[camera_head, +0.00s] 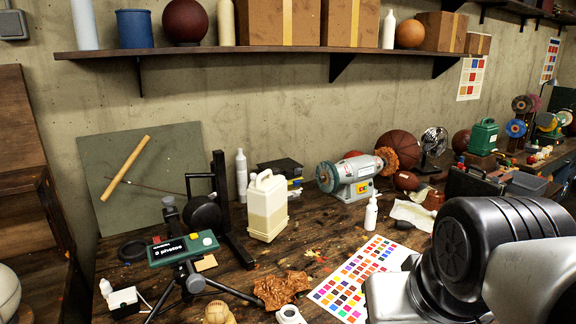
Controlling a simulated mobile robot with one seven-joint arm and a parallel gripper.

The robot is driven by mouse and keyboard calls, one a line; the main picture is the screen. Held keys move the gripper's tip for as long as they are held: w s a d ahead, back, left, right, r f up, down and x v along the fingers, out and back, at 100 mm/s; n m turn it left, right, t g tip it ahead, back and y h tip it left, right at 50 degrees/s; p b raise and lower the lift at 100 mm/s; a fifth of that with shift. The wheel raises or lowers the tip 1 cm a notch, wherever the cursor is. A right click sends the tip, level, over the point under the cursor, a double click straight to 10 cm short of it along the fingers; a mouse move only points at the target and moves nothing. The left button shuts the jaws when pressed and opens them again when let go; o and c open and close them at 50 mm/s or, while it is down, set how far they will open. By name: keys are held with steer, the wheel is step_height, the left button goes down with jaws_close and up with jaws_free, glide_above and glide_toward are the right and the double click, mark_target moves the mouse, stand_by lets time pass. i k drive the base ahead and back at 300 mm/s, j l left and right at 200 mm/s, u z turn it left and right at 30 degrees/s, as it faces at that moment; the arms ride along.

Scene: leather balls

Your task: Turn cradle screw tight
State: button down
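A black upright frame (224,205) stands on the workbench left of centre, with a dark round part (203,214) on its left side. In front of it, a green box-shaped device (183,249) with pale lettering sits on a black tripod (192,283). A grey knob-like part (170,207) stands up behind the device. I cannot tell which of these parts is the cradle screw. My black and grey arm fills the lower right, and my gripper is out of view.
A white jug (267,206), a grinder (348,177) and a white bottle (371,212) stand on the workbench (322,228). A colour chart (360,278) and crumpled brown leather (283,289) lie in front. A loaded shelf (270,51) runs along the wall.

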mark_target(196, 283)
steer(key=u, duration=1.25)
